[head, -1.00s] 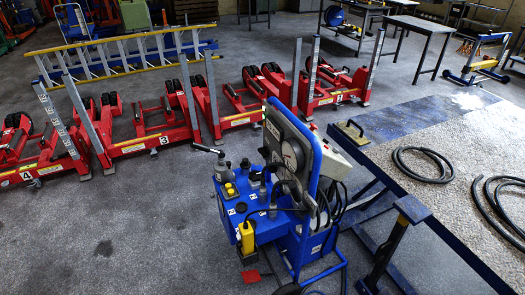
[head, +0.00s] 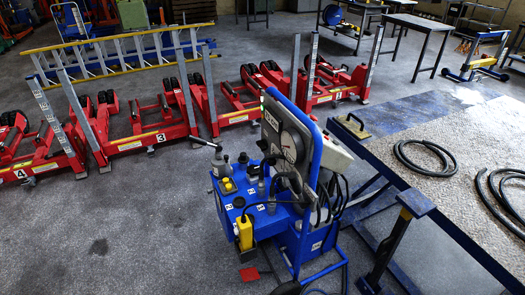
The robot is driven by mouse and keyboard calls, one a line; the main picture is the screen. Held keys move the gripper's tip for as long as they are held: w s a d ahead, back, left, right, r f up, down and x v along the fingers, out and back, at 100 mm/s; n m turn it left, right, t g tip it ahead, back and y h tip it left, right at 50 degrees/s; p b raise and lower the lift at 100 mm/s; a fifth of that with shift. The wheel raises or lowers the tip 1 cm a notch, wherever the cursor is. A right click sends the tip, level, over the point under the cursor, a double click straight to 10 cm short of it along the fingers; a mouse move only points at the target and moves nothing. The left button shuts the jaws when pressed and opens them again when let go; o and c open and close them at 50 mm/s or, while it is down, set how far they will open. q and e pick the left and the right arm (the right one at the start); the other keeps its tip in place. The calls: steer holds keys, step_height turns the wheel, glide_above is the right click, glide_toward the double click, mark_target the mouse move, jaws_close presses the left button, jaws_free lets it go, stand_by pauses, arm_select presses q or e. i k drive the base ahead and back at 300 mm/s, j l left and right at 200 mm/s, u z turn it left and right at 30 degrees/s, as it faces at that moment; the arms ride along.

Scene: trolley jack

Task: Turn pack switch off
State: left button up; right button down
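The blue power pack (head: 268,220) stands on the floor at the middle of the head view. It has an upright panel with a round gauge (head: 291,147) and a grey-white box (head: 334,153) behind it. On its top are a small yellow part (head: 227,185), bottles and hoses. A yellow box (head: 244,232) hangs at its front side. Which part is the pack switch, and its position, I cannot tell at this size. Neither of my grippers is in view.
A blue-edged table (head: 455,142) with black hoses (head: 425,158) is close on the right. The floor at the front left is clear.

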mark_target(262, 145)
steer(key=i+j+z, duration=0.15)
steer(key=z, duration=0.3)
steer(key=i+j+z, duration=0.2)
steer(key=z, duration=0.25)
